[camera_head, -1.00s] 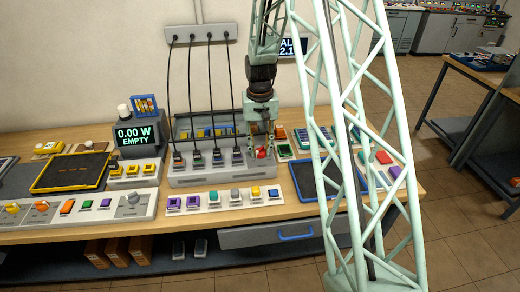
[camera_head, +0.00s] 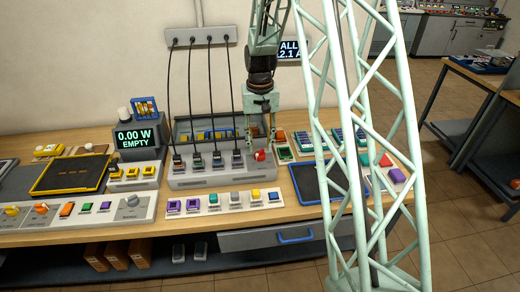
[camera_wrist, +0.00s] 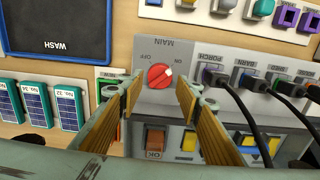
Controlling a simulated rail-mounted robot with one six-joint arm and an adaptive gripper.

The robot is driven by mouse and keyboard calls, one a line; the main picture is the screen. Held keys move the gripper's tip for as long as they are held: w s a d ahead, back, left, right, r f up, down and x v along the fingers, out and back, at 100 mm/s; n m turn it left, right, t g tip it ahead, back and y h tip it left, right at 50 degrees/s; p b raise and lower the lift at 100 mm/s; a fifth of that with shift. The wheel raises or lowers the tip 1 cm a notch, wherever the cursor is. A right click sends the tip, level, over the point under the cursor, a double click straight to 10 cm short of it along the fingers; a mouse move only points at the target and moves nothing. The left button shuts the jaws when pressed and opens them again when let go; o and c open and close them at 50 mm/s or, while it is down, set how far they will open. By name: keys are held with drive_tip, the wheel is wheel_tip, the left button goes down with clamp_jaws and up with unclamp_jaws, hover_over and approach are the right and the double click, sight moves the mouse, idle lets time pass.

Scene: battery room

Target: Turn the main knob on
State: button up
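The main knob (camera_wrist: 160,76) is a round red dial on a light grey panel, under the printed word MAIN, which appears upside down in the wrist view. A pale mark on the knob points up and right in that view, toward the ON lettering side. The red knob also shows in the head view (camera_head: 260,156), at the right end of the grey power strip (camera_head: 205,180). My gripper (camera_wrist: 162,94) is open, its two fingers apart and empty. The fingertips appear just short of the knob, one on each side, and the knob is unobstructed.
Several black plugs with cords (camera_head: 217,158) stand left of the knob on the strip. A row of coloured buttons (camera_head: 235,199) and a dark wash tray (camera_head: 312,185) are in front.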

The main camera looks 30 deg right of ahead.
sight(260, 152)
wheel_tip(260, 152, up, 8)
idle(0.5)
idle(0.5)
drive_tip(key=s+a+r+n+t+b, duration=0.1)
drive_tip(key=s+a+r, duration=0.5)
drive_tip(key=s+r, duration=0.3)
drive_tip(key=s+a+r+n+t+b, duration=0.1)
drive_tip(key=s+a+r, duration=0.6)
drive_tip(key=s+r, duration=0.25)
drive_tip(key=s+a+r+n+t, duration=0.1)
drive_tip(key=s+a, duration=0.2)
drive_tip(key=s, duration=0.9)
drive_tip(key=s+a+r+n+t+b, duration=0.1)
drive_tip(key=s+a+r, duration=0.1)
drive_tip(key=s, duration=1)
drive_tip(key=shift+a, duration=0.9)
